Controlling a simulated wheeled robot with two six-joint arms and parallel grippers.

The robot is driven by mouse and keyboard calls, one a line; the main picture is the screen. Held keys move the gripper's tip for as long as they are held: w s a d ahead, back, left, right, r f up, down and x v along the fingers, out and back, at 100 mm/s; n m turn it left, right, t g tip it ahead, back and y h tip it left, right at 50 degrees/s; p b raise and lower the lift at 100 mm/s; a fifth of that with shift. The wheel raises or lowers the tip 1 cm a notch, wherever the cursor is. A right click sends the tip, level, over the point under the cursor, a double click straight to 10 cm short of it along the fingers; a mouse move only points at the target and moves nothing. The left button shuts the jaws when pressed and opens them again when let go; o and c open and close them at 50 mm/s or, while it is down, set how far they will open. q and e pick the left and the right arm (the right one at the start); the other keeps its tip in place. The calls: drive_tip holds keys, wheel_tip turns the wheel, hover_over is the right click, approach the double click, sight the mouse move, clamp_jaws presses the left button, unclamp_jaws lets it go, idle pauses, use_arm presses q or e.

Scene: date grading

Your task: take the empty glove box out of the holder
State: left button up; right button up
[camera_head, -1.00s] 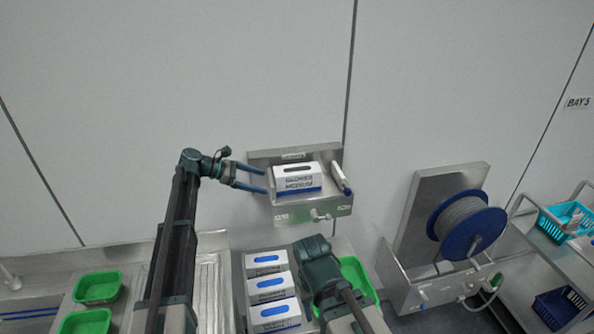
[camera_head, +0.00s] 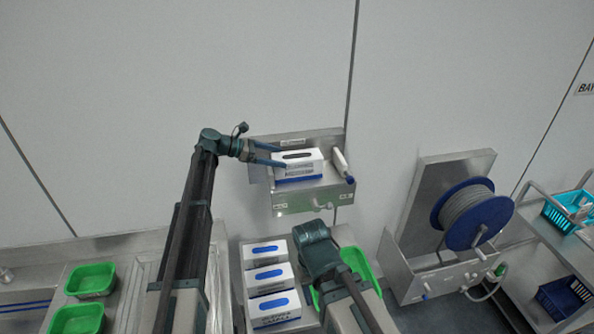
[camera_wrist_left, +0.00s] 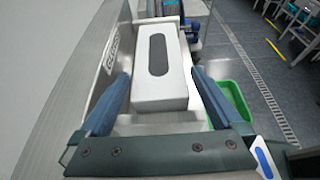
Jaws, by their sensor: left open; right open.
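The glove box (camera_head: 299,167), white with blue print and a dark slot on top, sits in the metal holder (camera_head: 312,200) on the wall. In the left wrist view the box (camera_wrist_left: 172,94) shows its dark oval slot. My left gripper (camera_head: 279,155) is at the left end of the box with its jaws open. In the left wrist view its blue fingers (camera_wrist_left: 160,103) are on either side of the near end of the box, with gaps to it. My right gripper is hidden below its own wrist in the head view; its jaws are not visible.
A row of white boxes with blue slots (camera_head: 270,276) stands on the counter below. A green tray (camera_head: 357,262) lies by my right arm. A white pen-like tool (camera_head: 341,165) stands at the holder's right side. A blue hose reel (camera_head: 470,215) is to the right.

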sight(293, 157)
use_arm(q)
drive_tip(key=shift+d+f, duration=0.2)
drive_tip(key=shift+d, duration=0.4)
drive_tip(key=shift+w+b+x, duration=0.2)
drive_tip(key=shift+b+x, duration=1.05)
drive_tip(key=shift+x, duration=1.4)
drive_tip(key=shift+a+f, duration=0.1)
drive_tip(key=shift+a, duration=0.05)
drive_tip(key=c, duration=1.1)
drive_tip(key=shift+r, duration=0.2)
wheel_tip(293, 157, up, 3)
drive_tip(key=p, duration=0.3)
drive_tip(key=shift+p, duration=0.3)
drive_tip(key=shift+s+r, duration=0.25)
drive_tip(key=shift+r, duration=0.05)
drive_tip(key=s+d, duration=0.1)
drive_tip(key=s, duration=0.4)
drive_tip(key=s+d+p, duration=0.1)
drive_tip(key=s+d, duration=0.1)
drive_tip(key=s, duration=0.2)
drive_tip(key=s+d+r, duration=0.1)
drive_tip(key=s+d, duration=0.1)
drive_tip(key=s, duration=0.3)
drive_tip(key=shift+s+d, duration=0.25)
drive_tip(key=shift+s, duration=0.05)
